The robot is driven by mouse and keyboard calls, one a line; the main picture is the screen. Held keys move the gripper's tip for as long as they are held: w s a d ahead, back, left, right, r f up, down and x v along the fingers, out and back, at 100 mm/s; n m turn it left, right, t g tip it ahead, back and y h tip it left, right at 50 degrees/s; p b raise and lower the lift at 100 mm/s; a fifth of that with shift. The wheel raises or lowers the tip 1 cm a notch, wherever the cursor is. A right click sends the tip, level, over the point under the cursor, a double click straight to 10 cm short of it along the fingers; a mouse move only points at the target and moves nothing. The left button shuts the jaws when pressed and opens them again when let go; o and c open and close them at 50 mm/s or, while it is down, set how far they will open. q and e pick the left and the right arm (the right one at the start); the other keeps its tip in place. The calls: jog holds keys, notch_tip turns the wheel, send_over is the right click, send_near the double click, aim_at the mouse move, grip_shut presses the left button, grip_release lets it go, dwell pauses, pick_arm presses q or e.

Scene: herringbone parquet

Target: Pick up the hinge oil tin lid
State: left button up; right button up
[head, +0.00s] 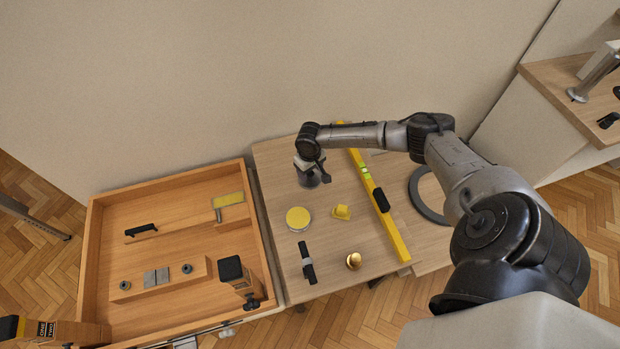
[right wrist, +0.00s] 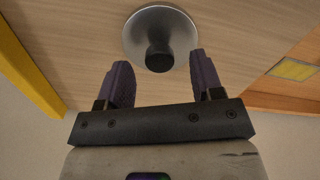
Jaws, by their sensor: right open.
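A silver round lid with a black knob (right wrist: 160,28), which looks like the tin lid, lies on the wooden table in the right wrist view. In the head view it is mostly hidden under my right gripper (head: 312,172). In the right wrist view my right gripper (right wrist: 160,72) is open, its two dark fingers pointing at the lid. The black knob lies in the gap between the fingertips, with no clear contact on either side. My left gripper is not in view.
A yellow level (head: 379,202) lies right of the lid. A yellow round tin (head: 298,219), yellow wedge (head: 341,212), black strap-like item (head: 307,262) and brass knob (head: 354,261) lie nearer. A wooden tray (head: 170,183) stands left; a grey ring (head: 416,204) lies right.

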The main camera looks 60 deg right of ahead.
notch_tip(320, 180, down, 3)
jog(key=shift+r+b, duration=0.15)
jog(key=shift+b, duration=0.2)
jog(key=shift+c, duration=1.4)
jog(key=c, duration=0.7)
jog(key=shift+r, duration=0.15)
